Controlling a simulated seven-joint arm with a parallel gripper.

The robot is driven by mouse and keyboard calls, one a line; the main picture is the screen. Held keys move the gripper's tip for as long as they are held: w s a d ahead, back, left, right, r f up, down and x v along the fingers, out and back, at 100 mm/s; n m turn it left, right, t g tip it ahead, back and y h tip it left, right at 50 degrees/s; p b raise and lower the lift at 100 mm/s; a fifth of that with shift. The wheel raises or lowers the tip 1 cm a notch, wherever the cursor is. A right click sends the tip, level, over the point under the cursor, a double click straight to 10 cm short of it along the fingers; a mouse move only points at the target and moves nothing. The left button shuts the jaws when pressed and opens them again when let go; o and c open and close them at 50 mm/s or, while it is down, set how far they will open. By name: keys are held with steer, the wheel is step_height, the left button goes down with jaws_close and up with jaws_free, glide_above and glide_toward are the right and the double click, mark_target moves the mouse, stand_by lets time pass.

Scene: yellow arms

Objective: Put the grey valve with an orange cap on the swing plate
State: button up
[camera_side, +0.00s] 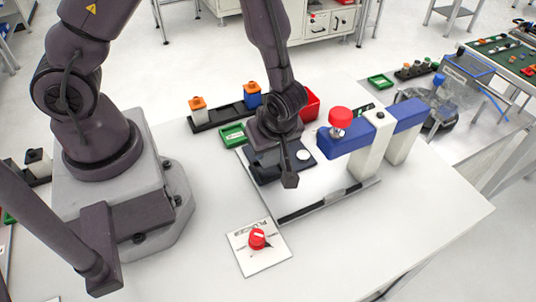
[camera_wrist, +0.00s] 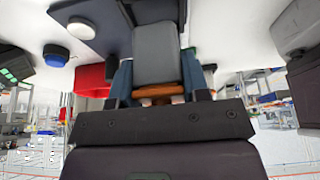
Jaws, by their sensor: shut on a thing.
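In the wrist view my gripper (camera_wrist: 158,72) is shut on the grey valve (camera_wrist: 155,45), with a finger on each side. The valve's orange cap (camera_wrist: 158,91) lies between the fingers, toward the gripper body. In the side view my wrist (camera_side: 275,128) hangs over the white base of the station, and the held valve is hidden there. A dark plate (camera_side: 266,165) with a white disc (camera_side: 303,154) is just below my wrist; it seems to be the swing plate. A dark plate also shows behind the valve in the wrist view (camera_wrist: 112,22). Whether the valve touches it I cannot tell.
A blue beam (camera_side: 345,138) on white posts, with a red knob (camera_side: 340,116), stands close right. A black rack (camera_side: 226,115) with two orange-capped parts, a green tray (camera_side: 232,136) and a red bin (camera_side: 310,104) lie behind. A red button (camera_side: 257,238) is in front.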

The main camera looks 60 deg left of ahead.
mark_target(268, 155)
steer(key=shift+f, duration=1.45)
steer(key=shift+f, duration=0.15)
steer(key=o, duration=1)
steer(key=shift+c, duration=0.2)
steer(key=v, duration=1.2)
